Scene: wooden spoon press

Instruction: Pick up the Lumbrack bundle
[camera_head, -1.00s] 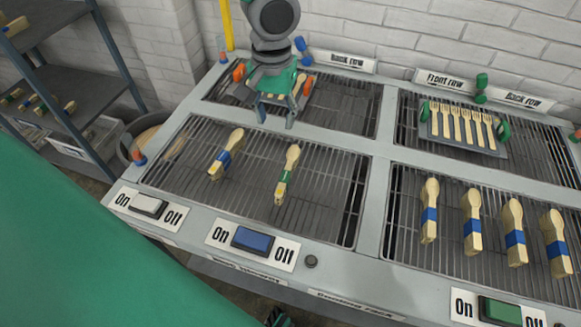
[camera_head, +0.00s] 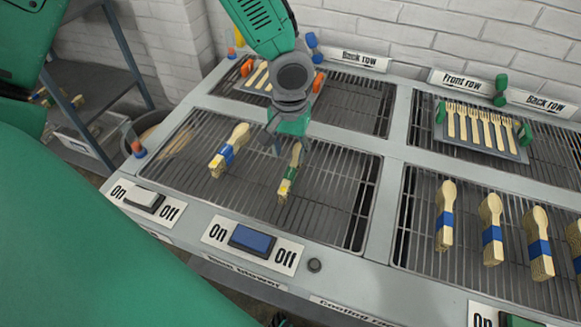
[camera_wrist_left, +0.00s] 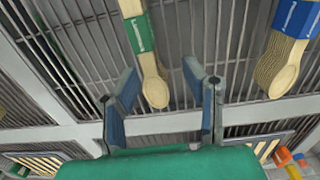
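A wooden spoon bundle with a green band (camera_head: 288,175) lies on the front left rack; it also shows in the left wrist view (camera_wrist_left: 142,35). A blue-banded spoon bundle (camera_head: 227,152) lies to its left, and shows at the right in the wrist view (camera_wrist_left: 289,50). My left gripper (camera_head: 288,150) is open and empty above the far end of the green-banded bundle. In the wrist view its fingers (camera_wrist_left: 161,80) stand either side of the spoon head. My right gripper is not seen.
Several blue-banded bundles (camera_head: 491,230) stand on the front right rack. A tray of wooden forks (camera_head: 480,147) is on the back right rack, another tray (camera_head: 255,80) at the back left. Switches (camera_head: 252,239) line the front edge. The front left rack's right part is clear.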

